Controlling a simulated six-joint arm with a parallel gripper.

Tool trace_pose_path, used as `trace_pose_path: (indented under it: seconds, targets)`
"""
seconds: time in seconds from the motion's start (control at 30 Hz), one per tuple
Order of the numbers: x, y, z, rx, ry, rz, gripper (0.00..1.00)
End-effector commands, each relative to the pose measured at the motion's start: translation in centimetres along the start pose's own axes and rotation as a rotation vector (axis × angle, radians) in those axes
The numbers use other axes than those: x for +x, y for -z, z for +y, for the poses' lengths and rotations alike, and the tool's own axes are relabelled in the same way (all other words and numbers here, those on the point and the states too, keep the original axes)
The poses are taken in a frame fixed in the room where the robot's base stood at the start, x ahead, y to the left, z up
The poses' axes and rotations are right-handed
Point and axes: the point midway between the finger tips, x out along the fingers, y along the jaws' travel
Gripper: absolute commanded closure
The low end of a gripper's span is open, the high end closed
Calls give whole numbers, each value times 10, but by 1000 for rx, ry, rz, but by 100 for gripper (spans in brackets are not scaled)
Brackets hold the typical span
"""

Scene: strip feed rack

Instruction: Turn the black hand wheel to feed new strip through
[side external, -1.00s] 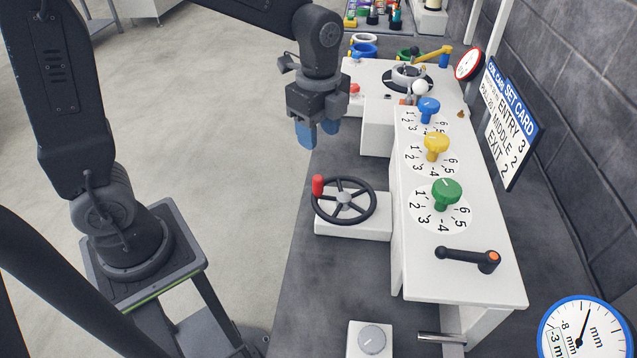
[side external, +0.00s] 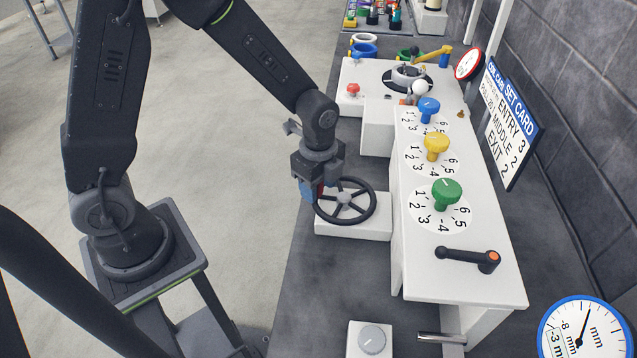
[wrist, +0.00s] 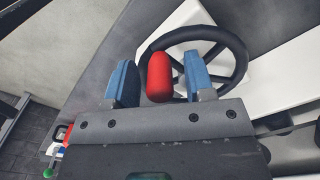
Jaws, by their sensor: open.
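The black hand wheel (side external: 345,201) lies flat on a white block (side external: 355,229) at the bench's left side. It also shows in the wrist view (wrist: 236,52). Its red crank handle (wrist: 159,76) stands between the two blue fingers of my gripper (wrist: 164,82) in the wrist view, with a gap to each finger. In the side view my gripper (side external: 314,190) is over the wheel's left rim, and the handle is mostly hidden behind its fingers. My gripper is open and holds nothing.
Right of the wheel, a white housing (side external: 460,275) carries blue (side external: 428,108), yellow (side external: 436,145) and green (side external: 447,193) knobs and a black lever (side external: 468,258). A gauge (side external: 585,340) is at lower right.

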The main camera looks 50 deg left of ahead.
Motion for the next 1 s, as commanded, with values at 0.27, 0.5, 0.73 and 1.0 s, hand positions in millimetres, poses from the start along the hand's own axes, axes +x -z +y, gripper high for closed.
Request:
trace_pose_path:
  seconds: [0.27, 0.5, 0.73, 1.0]
  targets:
    - [0, 0, 0, 0, 0, 0, 57]
    - [0, 0, 0, 0, 1, 0, 80]
    - [0, 0, 0, 0, 1, 0, 100]
    - [0, 1, 1, -32, 1, 0, 100]
